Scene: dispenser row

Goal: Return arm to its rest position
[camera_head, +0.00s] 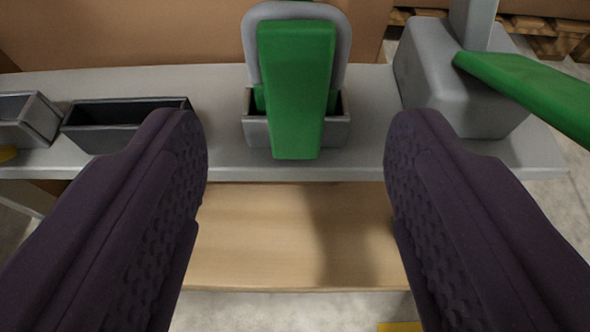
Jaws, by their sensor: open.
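My gripper (296,150) is open, with its two dark ribbed fingers wide apart at the left and right of the view. Nothing is between them. Beyond the gap, a green lever (297,90) on a grey bracket (346,45) stands over a small grey tray (256,133) on a grey shelf. The fingers appear apart from the lever. My arm itself is not visible.
The grey shelf (215,85) runs across the view. It bears an empty dark bin (95,140), another bin (25,128) at far left, and a grey block (450,95) with a green handle (530,88) at right. A wooden board (270,235) lies lower. Pallets (545,40) stand behind.

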